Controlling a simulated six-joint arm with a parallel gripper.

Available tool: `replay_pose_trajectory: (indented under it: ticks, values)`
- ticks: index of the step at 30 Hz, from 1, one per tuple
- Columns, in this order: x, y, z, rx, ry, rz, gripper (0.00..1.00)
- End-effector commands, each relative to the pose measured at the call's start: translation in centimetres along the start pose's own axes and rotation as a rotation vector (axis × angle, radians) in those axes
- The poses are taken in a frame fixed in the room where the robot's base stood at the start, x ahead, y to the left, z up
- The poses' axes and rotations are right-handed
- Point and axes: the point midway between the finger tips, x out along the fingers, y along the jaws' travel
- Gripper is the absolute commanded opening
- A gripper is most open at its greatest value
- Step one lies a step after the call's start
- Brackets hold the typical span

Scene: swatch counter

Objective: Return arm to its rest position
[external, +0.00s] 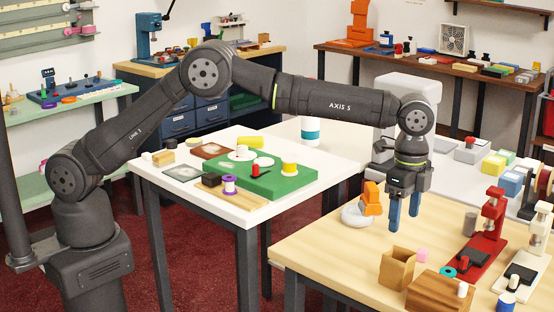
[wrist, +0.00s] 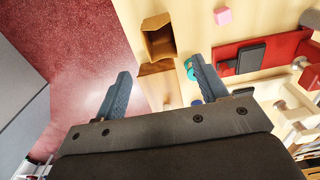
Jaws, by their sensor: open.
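My gripper (external: 403,212) hangs from the outstretched arm, pointing down above the back left part of the light wooden table (external: 330,243). Its two blue fingers are apart with nothing between them. In the wrist view my gripper (wrist: 160,90) also shows open and empty, with the red floor and the table edge beyond the fingers. My arm reaches across from its base at the left of the external view, bent at the elbow.
An open box (external: 397,268), a wooden block (external: 436,292), a pink cube (external: 422,255) and a red press (external: 484,240) stand nearby. A white table (external: 300,211) holds a green board (external: 262,184).

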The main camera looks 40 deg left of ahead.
Motion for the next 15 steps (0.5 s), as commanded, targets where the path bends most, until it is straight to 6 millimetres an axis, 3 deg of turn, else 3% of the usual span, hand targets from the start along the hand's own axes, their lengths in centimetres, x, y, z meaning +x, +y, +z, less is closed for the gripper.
replay_pose_trajectory:
  ticks: [7,15]
  values:
    - [2.1,0.0,0.0,0.000,-0.002,0.001,0.66]
    - [7.4,0.0,0.1,0.000,-0.003,0.002,0.66]
